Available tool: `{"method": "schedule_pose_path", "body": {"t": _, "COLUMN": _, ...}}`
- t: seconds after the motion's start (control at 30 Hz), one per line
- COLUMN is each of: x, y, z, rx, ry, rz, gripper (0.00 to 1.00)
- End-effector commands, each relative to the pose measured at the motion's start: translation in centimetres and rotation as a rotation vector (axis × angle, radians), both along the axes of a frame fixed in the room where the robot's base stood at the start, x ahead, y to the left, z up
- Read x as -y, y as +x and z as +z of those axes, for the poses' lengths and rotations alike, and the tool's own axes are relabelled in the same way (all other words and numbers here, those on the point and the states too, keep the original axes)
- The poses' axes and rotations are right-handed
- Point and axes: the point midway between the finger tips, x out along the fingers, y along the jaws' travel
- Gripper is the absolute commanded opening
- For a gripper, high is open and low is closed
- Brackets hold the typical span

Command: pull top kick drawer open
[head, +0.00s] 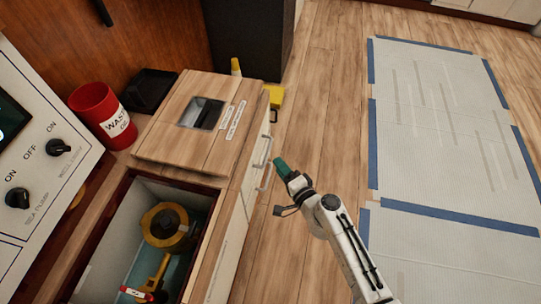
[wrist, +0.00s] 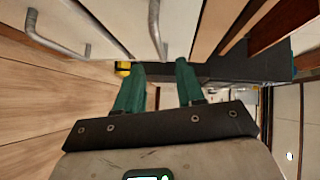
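The white drawer fronts (head: 235,215) run down the side of the wooden counter. Two grey bar handles show on them: the upper handle (head: 264,150), nearer the counter top, and a lower handle (head: 265,178). In the wrist view the upper handle (wrist: 156,28) is at top centre, beyond the fingertips, and the lower handle (wrist: 60,38) is at upper left. My gripper (head: 281,165) has green fingers and is just right of the handles in the head view, apart from them. In the wrist view my gripper (wrist: 161,68) is open with nothing between its fingers. The drawers look shut.
A wooden lid with a recess (head: 185,140) and an open bin with yellow parts (head: 165,230) are in the counter. A red waste can (head: 103,115) stands behind. A yellow object (head: 275,97) is on the floor by a dark cabinet (head: 250,40).

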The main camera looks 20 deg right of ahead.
Motion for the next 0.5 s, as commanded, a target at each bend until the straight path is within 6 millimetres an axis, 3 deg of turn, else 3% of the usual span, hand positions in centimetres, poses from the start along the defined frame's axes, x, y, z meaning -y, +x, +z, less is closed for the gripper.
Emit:
{"method": "schedule_pose_path", "body": {"t": 0.2, "x": -0.6, "y": 4.0, "z": -0.6, "rx": 0.001, "ry": 0.000, "rz": 0.000, "gripper": 0.38}}
{"method": "schedule_pose_path", "body": {"t": 0.5, "x": -1.0, "y": 6.5, "z": -1.0, "rx": -0.001, "ry": -0.001, "rz": 0.001, "gripper": 0.38}}
